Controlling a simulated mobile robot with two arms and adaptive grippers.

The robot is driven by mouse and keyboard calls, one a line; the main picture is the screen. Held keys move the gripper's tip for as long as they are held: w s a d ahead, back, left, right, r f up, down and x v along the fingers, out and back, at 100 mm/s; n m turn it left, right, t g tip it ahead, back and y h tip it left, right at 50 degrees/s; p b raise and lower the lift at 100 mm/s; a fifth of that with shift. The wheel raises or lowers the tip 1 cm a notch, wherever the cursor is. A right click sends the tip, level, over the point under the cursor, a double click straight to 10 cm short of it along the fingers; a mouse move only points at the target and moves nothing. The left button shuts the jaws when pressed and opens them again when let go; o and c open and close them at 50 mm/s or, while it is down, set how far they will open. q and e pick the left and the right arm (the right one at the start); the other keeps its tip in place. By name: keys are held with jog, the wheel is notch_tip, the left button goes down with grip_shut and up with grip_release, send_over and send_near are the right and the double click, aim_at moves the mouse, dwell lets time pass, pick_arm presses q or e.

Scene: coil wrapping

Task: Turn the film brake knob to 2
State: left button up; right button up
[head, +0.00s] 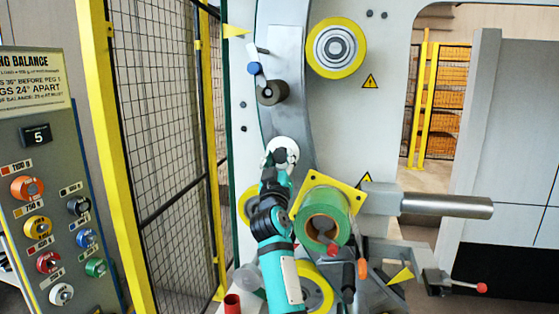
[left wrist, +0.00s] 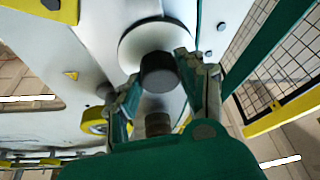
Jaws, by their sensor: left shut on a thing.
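The film brake knob (left wrist: 158,74) is a dark round knob in front of a pale round dial (left wrist: 140,38) in the left wrist view. The dial also shows as a white disc (head: 283,151) in the head view, where my gripper covers part of it. My left gripper (head: 277,168) reaches up to the dial. In the left wrist view its fingers (left wrist: 159,80) are on both sides of the knob, shut on it. No numbers or pointer can be read on the dial, so the knob's setting cannot be told. My right gripper is not in view.
A green film roll (head: 325,220) on a yellow plate is right of my left arm. A dark roller (head: 272,92) and a yellow-rimmed wheel (head: 337,47) are above. A mesh fence (head: 160,130) and a panel of coloured knobs (head: 50,200) stand at the left.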

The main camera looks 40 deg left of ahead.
pick_arm(q)
jog(key=shift+n+g+y, duration=0.5)
jog(key=shift+n+g, duration=0.2)
jog(key=shift+n, duration=1)
jog(key=o, duration=1.2)
notch_tip(320, 180, up, 9)
jog(key=shift+r, duration=0.55)
jog(key=shift+f, duration=0.1)
